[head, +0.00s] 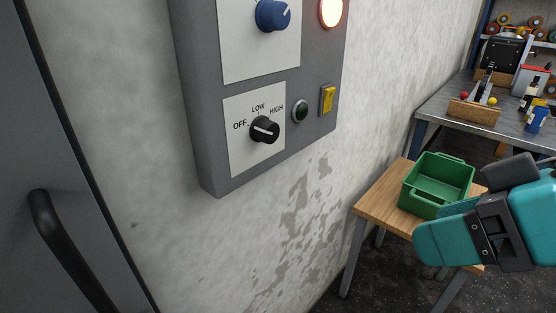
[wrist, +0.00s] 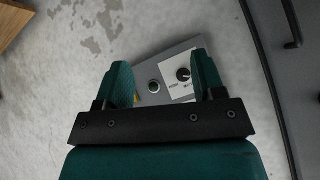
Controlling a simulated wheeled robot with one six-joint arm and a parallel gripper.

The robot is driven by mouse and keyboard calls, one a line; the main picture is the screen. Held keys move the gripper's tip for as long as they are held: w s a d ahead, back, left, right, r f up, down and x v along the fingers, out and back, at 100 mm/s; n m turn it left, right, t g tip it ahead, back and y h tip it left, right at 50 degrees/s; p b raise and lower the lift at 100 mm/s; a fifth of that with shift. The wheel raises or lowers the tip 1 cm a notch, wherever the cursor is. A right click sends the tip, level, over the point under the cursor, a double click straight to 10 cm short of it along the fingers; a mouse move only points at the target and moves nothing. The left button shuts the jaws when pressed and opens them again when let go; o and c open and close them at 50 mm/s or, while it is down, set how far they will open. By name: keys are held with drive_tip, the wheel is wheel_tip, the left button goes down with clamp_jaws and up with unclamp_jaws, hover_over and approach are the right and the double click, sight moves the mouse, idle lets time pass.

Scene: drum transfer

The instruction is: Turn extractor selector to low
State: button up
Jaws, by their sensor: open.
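The extractor selector (head: 264,130) is a black round knob with a white line, on a white plate (head: 240,158) marked OFF, LOW and HIGH. Its line points left, toward OFF. The plate is on a grey wall panel (head: 208,150). In the wrist view the selector (wrist: 183,75) shows between the fingers, nearer the right one, beyond the fingertips. My gripper (head: 432,228), with teal fingers, is at the right of the head view, apart from the panel. In the wrist view my gripper (wrist: 164,72) is open and empty.
A blue knob (head: 273,15), a lit lamp (head: 331,11), a dark green button (head: 300,111) and a yellow switch (head: 327,100) share the panel. A green crate (head: 418,201) stands on a wooden table (head: 378,199).

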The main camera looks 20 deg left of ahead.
drive_tip(key=w+a+f+n+t+y+b, duration=0.2)
drive_tip(key=w+a+y+b, duration=0.1)
drive_tip(key=a+y+b, duration=0.15)
drive_tip(key=n+t+y, duration=0.1)
drive_tip(key=t+y, duration=0.1)
drive_tip(key=y, duration=0.1)
approach(273, 135)
drive_tip(key=x, duration=1)
drive_tip(key=shift+a, duration=0.15)
drive_tip(key=c, duration=0.9)
